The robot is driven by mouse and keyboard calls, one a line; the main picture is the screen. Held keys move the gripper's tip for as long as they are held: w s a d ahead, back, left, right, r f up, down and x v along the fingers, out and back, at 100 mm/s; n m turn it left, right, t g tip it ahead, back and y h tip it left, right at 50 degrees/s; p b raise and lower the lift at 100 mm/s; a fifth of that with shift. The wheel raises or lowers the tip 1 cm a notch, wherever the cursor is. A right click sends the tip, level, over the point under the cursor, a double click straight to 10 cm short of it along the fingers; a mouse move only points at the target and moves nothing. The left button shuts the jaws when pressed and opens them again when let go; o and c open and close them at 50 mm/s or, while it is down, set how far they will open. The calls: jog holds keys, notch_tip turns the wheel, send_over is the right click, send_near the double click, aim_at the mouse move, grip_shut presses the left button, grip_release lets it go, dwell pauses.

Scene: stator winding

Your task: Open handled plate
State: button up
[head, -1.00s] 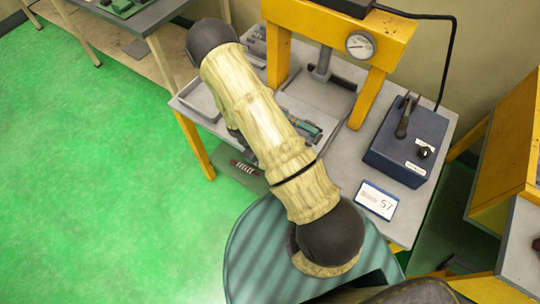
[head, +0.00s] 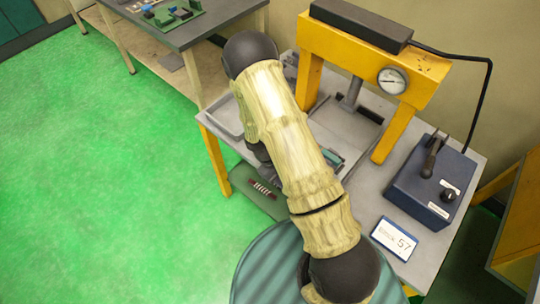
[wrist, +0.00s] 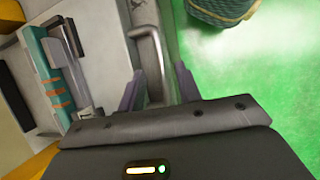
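In the wrist view a curved grey metal handle (wrist: 157,62) stands out from the edge of a pale plate (wrist: 108,55). My gripper (wrist: 159,84) is open, with one purple-grey finger on each side of the handle. A clear gap shows between the right finger and the handle; whether the left finger touches it I cannot tell. In the head view my arm covers the gripper and the handle.
A teal part with orange bands (wrist: 53,75) lies left of the plate. In the head view a yellow press (head: 375,55) with a gauge stands on the grey table, beside a blue control box (head: 430,185). Open green floor (head: 110,180) lies to the left.

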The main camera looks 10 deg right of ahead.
jog(key=b+v, duration=0.2)
jog(key=v, duration=1.2)
jog(key=shift+w+r, duration=0.1)
jog(key=s+d+r+m+t+y, duration=0.4)
jog(key=s+r, duration=0.6)
jog(key=r, duration=0.3)
jog(key=m+t, duration=0.1)
jog(key=m, duration=0.1)
jog(key=shift+d+m, duration=0.4)
